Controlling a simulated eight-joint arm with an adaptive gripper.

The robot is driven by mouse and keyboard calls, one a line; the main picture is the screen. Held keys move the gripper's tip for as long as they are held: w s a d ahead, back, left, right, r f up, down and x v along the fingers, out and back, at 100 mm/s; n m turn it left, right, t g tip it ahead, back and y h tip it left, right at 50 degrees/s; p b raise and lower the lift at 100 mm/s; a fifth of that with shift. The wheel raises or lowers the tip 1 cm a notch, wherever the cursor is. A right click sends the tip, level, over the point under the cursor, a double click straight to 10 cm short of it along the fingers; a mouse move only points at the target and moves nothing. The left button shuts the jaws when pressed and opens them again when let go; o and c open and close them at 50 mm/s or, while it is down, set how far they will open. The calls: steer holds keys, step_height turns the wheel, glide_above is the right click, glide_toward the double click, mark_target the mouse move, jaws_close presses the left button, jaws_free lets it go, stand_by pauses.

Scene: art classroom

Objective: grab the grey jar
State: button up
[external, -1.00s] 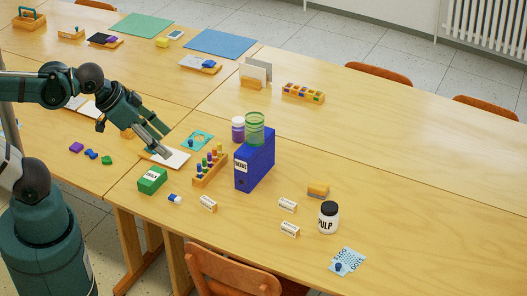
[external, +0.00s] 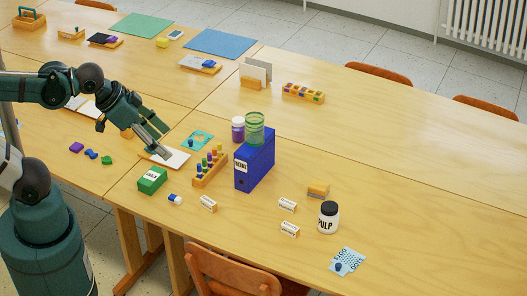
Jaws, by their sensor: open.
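A jar labelled PULP (external: 328,219), whitish with a black lid, stands upright on the table at the right; it is the closest match to a grey jar, and no plainly grey jar shows. My gripper (external: 161,146) is open and empty, pointing down and right over a white sheet at the left, far from the PULP jar.
A blue upright binder (external: 254,161) and a rack of colored bottles (external: 210,167) stand between my gripper and the PULP jar. A green box (external: 152,180), small white boxes (external: 288,205) and a patterned blue card (external: 346,261) lie around. The table's right side is clear.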

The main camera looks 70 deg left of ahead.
steer(key=shift+w, duration=0.1)
steer(key=m+g+h+b, duration=0.3)
steer(key=m+b, duration=0.3)
steer(key=m, duration=0.2)
glide_above(330, 206)
steer(key=s, duration=1.1)
step_height(330, 206, down, 17)
steer(key=w+f+m, duration=0.1)
steer(key=w+f, duration=0.2)
steer(key=f, duration=0.2)
steer(key=w+f+m+g+b, duration=0.1)
steer(key=w+f, duration=0.3)
steer(key=f, duration=0.2)
steer(key=w+f+m+b, duration=0.1)
steer(key=w+f, duration=0.2)
steer(key=f, duration=0.2)
steer(key=shift+w+a+f+g+h, duration=0.15)
steer(key=shift+w+a+g+h, duration=0.05)
steer(key=shift+g+h, duration=0.1)
steer(key=shift+w+f, duration=0.1)
steer(key=shift+f, duration=0.25)
steer(key=shift+b+x, duration=0.35)
steer(key=shift+x, duration=0.95)
